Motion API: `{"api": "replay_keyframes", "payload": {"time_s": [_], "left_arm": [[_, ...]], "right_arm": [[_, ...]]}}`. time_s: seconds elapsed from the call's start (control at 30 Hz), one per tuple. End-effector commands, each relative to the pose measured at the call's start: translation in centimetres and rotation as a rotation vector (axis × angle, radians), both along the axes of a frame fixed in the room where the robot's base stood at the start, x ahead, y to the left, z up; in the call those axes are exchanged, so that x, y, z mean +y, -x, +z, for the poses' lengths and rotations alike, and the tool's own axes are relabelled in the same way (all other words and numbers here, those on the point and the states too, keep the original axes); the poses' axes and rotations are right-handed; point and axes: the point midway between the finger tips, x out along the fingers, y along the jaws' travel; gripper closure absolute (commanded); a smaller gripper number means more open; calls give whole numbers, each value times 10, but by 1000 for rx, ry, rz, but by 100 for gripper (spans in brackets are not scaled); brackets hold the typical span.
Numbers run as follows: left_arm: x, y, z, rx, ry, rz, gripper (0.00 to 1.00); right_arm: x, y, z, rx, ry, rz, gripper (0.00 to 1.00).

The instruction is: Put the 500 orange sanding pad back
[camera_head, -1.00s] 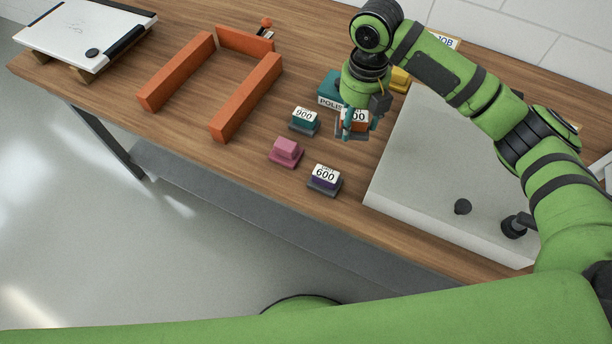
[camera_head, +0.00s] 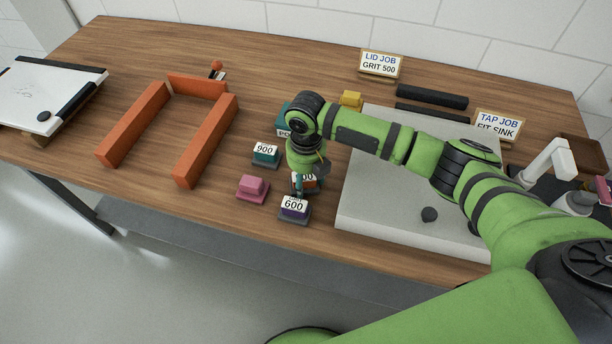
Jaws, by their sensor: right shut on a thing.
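I cannot tell whether the pad touches the table. A teal 900 pad (camera_head: 266,151) and a pink pad (camera_head: 252,187) lie to its left. A teal block marked with a partly hidden word (camera_head: 284,117) stands behind my gripper. A sign reading "LID JOB GRIT 500" (camera_head: 380,66) stands at the back. My left gripper is not in view.
A pale grey slab (camera_head: 385,215) with a dark knob (camera_head: 429,214) lies right of the pads, under my right arm. An orange U-shaped frame (camera_head: 206,142) and a white panel (camera_head: 50,88) are at the left. A yellow block (camera_head: 350,99) and "TAP JOB" sign (camera_head: 498,125) are behind.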

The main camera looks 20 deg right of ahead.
Motion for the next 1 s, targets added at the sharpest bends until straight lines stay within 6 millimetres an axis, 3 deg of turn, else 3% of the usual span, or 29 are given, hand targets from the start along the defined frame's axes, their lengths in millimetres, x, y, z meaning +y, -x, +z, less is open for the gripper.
{"api": "replay_keyframes", "payload": {"time_s": [0.23,0.27,0.3,0.33,0.77,1.0], "left_arm": [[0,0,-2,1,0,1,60],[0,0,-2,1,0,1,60],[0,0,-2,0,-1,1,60],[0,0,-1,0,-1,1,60],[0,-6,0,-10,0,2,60],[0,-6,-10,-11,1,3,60]], "right_arm": [[0,0,-3,1,0,0,71],[0,0,-4,0,0,0,37],[0,0,-3,0,0,0,21],[0,0,-3,0,0,0,17],[0,0,3,-1,-1,0,17],[0,-2,45,-5,-1,0,17]]}}
